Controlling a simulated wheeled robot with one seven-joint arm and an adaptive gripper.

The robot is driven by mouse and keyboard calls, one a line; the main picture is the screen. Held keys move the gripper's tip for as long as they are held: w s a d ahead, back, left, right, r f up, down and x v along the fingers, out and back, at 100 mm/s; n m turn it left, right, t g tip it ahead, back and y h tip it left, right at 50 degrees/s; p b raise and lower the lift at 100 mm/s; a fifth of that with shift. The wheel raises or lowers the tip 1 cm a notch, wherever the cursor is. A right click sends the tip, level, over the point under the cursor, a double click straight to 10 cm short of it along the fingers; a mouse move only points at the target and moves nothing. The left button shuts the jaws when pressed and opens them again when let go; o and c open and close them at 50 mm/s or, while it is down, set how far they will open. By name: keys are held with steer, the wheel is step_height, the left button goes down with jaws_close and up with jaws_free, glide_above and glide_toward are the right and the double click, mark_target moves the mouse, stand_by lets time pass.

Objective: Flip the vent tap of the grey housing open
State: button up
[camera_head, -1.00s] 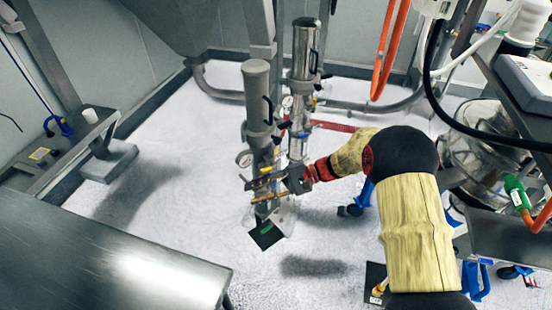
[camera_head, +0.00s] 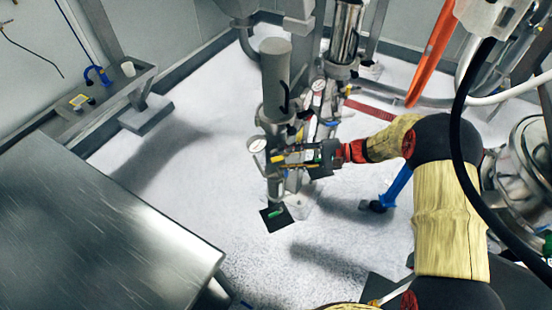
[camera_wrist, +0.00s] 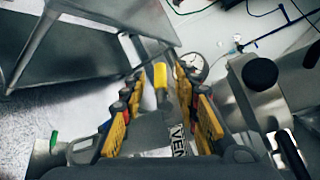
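The grey housing (camera_head: 276,85) stands upright left of a shiny metal housing (camera_head: 345,45). My gripper (camera_head: 284,157) is at the lower part of the grey housing, reaching in from the right. In the wrist view my gripper (camera_wrist: 160,84) is open, with a finger on each side. A yellow-tipped lever, apparently the vent tap (camera_wrist: 160,76), shows between the fingertips. Whether a finger touches it I cannot tell. A label reading "VEN" (camera_wrist: 180,140) is partly hidden below it. In the head view my fingers hide much of the tap area.
A round gauge (camera_head: 257,145) sits left of the housing's lower part and also shows in the wrist view (camera_wrist: 193,66), close to my right finger. A steel table (camera_head: 100,235) fills the lower left. A black cable (camera_head: 456,130) hangs near my arm.

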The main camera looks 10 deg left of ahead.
mark_target(279, 160)
steer(key=shift+x, duration=2.15)
steer(key=c, duration=0.8)
jaws_close()
